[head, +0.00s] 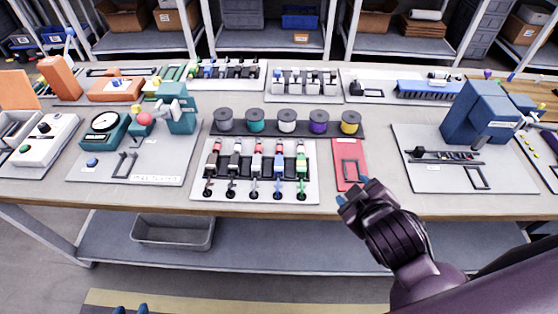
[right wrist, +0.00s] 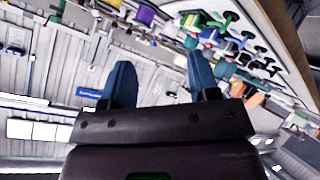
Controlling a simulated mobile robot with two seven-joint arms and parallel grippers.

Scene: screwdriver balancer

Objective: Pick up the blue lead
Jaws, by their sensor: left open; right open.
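The blue lead (head: 279,172) lies on the white board (head: 312,185) at the centre of the bench in the head view. It is fourth from the left in a row of coloured leads with dark round ends, between a red one and a green one. My right gripper (head: 353,190) is open and empty at the bench's front edge, right of the board and apart from the lead. Its spread blue fingertips also show in the right wrist view (right wrist: 158,60). My left gripper (head: 132,309) shows only as two separate blue fingertips at the bottom edge, low and left of the board.
A row of spools (head: 287,121) stands behind the board. A red plate (head: 348,160) lies right of it, close to my right gripper. A board with a blue device (head: 478,112) stands farther right, and one with a teal dial device (head: 105,128) left. A grey bin (head: 172,232) sits below.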

